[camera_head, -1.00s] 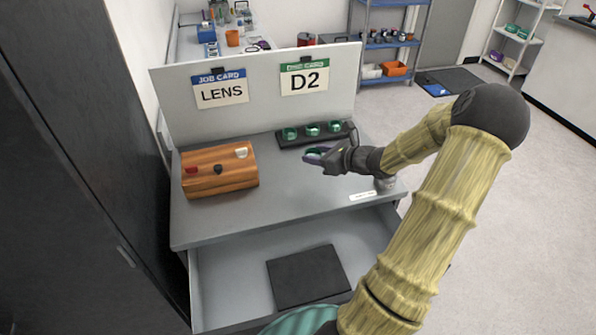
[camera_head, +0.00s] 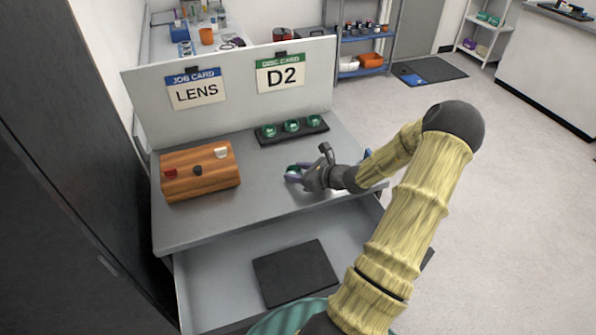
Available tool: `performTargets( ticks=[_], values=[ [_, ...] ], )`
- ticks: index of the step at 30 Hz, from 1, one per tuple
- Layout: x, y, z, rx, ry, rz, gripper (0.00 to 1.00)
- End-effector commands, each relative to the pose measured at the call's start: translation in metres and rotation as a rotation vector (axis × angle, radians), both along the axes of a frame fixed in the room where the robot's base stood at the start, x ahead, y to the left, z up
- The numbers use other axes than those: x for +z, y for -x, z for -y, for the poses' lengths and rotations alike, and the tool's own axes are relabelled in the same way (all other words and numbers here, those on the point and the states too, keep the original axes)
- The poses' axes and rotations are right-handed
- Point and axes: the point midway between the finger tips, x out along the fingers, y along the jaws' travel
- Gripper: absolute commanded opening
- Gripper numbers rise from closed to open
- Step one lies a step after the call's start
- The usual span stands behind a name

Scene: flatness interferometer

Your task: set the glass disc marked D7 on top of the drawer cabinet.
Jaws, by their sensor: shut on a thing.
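The worktop belongs to a grey cabinet with an open drawer (camera_head: 215,283), which looks like the drawer cabinet. Several green discs sit in a black rack (camera_head: 262,141) at the back of the top; their marks are unreadable. The card on the back panel reads D2 (camera_head: 283,76), not D7.
A wooden block (camera_head: 205,182) with red, black and white knobs stands on the left of the top. A LENS card (camera_head: 196,92) hangs on the back panel. A black mat (camera_head: 295,274) lies in the open drawer. The front middle of the top is clear.

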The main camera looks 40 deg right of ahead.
Motion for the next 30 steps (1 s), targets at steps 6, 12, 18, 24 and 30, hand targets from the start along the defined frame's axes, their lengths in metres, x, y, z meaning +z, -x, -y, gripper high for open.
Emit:
performTargets(
  ticks=[6,12,18,24,30],
  values=[
    [0.0,-0.001,-0.001,0.003,0.001,0.0,0.21],
    [-0.003,-0.001,-0.002,0.003,0.001,0.0,0.52],
    [-0.003,-0.001,-0.001,0.003,0.001,0.0,0.66],
    [-0.001,-0.001,-0.001,0.003,0.001,0.0,0.66],
    [0.006,0.012,0.005,-0.001,0.003,0.002,0.66]
  ],
)
